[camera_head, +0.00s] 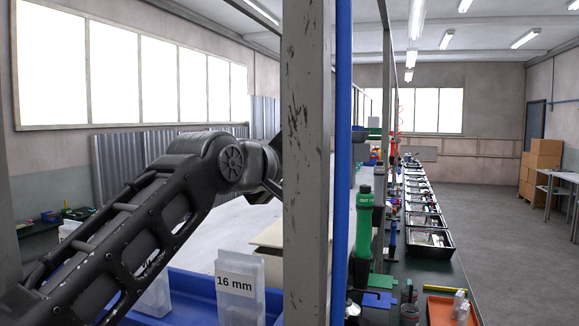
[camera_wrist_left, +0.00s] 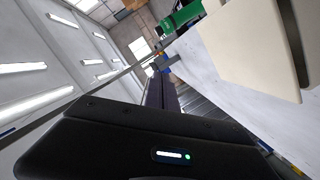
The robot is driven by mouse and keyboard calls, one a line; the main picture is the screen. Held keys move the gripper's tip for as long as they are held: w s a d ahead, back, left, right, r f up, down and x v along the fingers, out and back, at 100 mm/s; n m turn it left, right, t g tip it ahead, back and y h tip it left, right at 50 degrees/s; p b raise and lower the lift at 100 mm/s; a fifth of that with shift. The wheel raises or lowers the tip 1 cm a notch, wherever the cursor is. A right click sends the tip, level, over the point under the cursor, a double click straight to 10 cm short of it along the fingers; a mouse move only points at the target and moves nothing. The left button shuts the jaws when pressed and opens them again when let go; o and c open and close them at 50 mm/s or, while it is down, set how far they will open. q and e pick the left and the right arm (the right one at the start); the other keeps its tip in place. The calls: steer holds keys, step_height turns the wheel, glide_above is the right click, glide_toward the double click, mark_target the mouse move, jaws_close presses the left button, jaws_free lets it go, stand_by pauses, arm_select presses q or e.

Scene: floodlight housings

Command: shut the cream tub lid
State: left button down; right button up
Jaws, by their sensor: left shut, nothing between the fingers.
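The cream tub lid (camera_wrist_left: 245,50) shows in the left wrist view as a flat cream panel at the upper right, with a second cream face at the right edge. In the head view a cream piece of the tub (camera_head: 268,237) shows left of the grey post, which hides the remainder. How far open the lid stands is not clear. My left gripper (camera_wrist_left: 158,85) is shut and empty, left of the cream panel and apart from it in the wrist view. In the head view its fingers are hidden behind the post. My right gripper is not in view.
A scratched grey post (camera_head: 307,170) with a blue pipe (camera_head: 342,170) stands close in front. A blue tray (camera_head: 190,290) holds clear bins, one labelled 16 mm (camera_head: 238,288). A green bottle-like tool (camera_head: 363,225) and several black trays line the bench at right.

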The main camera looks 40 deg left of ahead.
arm_select(q)
steer(key=d+f+m+b, duration=0.1)
steer(key=w+d+f+m+b, duration=0.1)
steer(key=d+f, duration=0.1)
steer(key=shift+f+m+g+y, duration=0.2)
steer(key=shift+m+g+y, duration=0.1)
steer(key=shift+w+d+f+b, duration=0.25)
steer(key=shift+d+f+b, duration=0.25)
steer(key=shift+d+f, duration=0.15)
steer(key=shift+r, duration=0.1)
step_height(320, 180, up, 10)
steer(key=p, duration=0.3)
stand_by(0.6)
